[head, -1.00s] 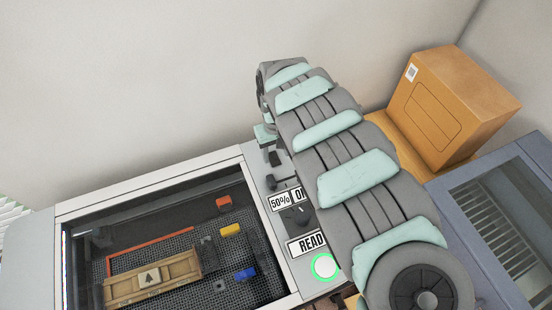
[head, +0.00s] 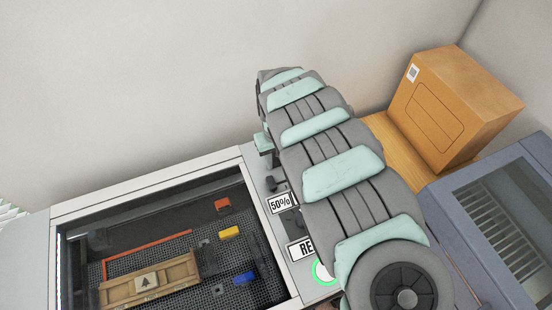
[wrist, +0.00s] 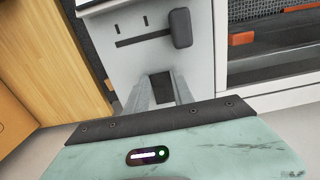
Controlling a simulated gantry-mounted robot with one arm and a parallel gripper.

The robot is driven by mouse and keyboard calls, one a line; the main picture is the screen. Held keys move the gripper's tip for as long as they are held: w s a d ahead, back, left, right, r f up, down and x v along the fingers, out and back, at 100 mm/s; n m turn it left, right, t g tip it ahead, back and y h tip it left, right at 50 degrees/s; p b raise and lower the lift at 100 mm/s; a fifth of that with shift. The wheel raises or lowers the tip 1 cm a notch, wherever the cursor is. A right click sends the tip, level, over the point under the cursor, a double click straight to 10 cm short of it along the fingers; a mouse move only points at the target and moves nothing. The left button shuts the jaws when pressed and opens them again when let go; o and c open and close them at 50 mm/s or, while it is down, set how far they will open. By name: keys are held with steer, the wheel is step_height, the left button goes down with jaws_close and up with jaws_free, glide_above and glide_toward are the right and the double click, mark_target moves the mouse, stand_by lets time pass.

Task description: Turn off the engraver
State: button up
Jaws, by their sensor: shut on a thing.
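The engraver (head: 150,179) is a pale machine with a dark see-through lid. Its control strip on the right has a 50% label (head: 281,203), a partly covered label starting "RE" (head: 299,249) and a green-lit round button (head: 320,272). A dark slider handle (wrist: 181,28) sits at one end of a slot, seen in the wrist view. My gripper (wrist: 163,92) is at the rear end of the strip, its pale fingers close around a small part there. That part is mostly hidden between the fingers. In the head view my arm covers most of the gripper.
A wooden crate-like piece (head: 150,283) and small red, yellow (head: 229,232) and blue blocks lie on the engraver's mesh bed. A cardboard box (head: 455,107) stands on a wooden surface at right. A grey-blue machine (head: 500,215) with a window is at lower right.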

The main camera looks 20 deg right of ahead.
jaws_close()
steer(key=shift+f, duration=0.1)
